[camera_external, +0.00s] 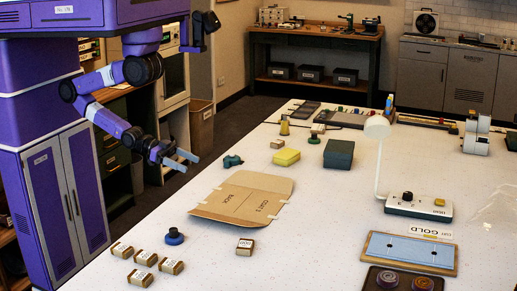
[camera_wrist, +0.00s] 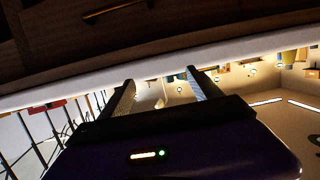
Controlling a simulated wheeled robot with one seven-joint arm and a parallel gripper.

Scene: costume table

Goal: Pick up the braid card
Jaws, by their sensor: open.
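I cannot tell for sure which thing is the braid card; no readable label names it. Small tan blocks with white labels (camera_external: 143,258) sit at the table's near left, and another labelled block (camera_external: 245,247) sits apart to their right. Their print is too small to read. My gripper (camera_external: 188,162) is open and empty, in the air beside the table's left edge, well away from these blocks. In the wrist view both fingers of my gripper (camera_wrist: 160,90) stand apart with nothing between them.
A folded cardboard sheet (camera_external: 240,197) lies mid-table, with a blue knob-like piece (camera_external: 174,237) near it. A yellow block (camera_external: 286,157), a dark green box (camera_external: 338,154) and a lamp (camera_external: 418,206) stand beyond. A blue-panelled board (camera_external: 410,250) and a dark tray (camera_external: 371,280) lie at near right.

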